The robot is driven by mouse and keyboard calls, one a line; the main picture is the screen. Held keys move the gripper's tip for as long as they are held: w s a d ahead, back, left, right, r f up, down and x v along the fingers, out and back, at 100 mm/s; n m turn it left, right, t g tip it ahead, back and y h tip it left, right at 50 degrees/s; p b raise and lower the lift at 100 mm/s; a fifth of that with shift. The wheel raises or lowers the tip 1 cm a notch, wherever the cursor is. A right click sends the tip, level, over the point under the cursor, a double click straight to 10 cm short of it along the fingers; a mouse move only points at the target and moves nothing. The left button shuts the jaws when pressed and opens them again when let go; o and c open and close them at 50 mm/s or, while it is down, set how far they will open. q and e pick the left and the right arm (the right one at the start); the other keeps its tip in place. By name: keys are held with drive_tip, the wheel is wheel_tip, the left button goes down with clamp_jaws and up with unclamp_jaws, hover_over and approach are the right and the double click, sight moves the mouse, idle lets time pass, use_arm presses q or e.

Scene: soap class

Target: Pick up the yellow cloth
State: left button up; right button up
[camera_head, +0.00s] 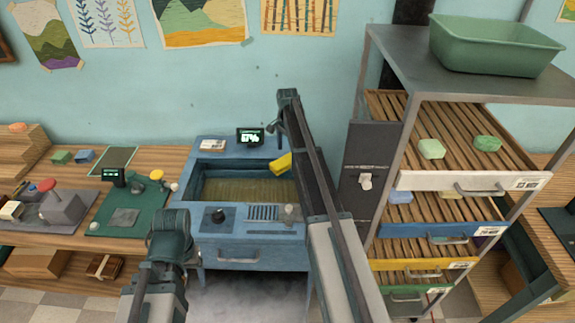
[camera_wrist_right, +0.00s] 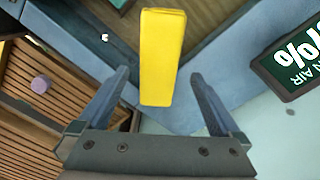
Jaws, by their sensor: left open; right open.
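The yellow cloth (camera_head: 281,163) looks like a folded yellow block on the back right rim of the blue basin unit (camera_head: 247,206). In the right wrist view the cloth (camera_wrist_right: 161,57) lies lengthwise ahead of my right gripper (camera_wrist_right: 158,78), between its open fingers, with a gap on both sides. In the head view my right gripper (camera_head: 274,132) is above and just behind the cloth, and my right arm hides part of the basin's right side. My left gripper (camera_head: 170,219) is open and empty at the front left of the basin.
A small display (camera_head: 250,136) stands behind the basin, close to my right gripper. A slatted shelf rack (camera_head: 412,130) with soap bars and a green tub (camera_head: 492,47) stands right. A wooden workbench (camera_head: 60,238) with tools is left.

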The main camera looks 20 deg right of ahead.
sight(287, 158)
wheel_tip(287, 158, down, 4)
drive_tip(key=b, duration=0.3)
drive_tip(key=shift+r, duration=0.1)
drive_tip(key=shift+c, duration=0.4)
drive_tip(key=c, duration=1.4)
drive_tip(key=shift+r, duration=0.15)
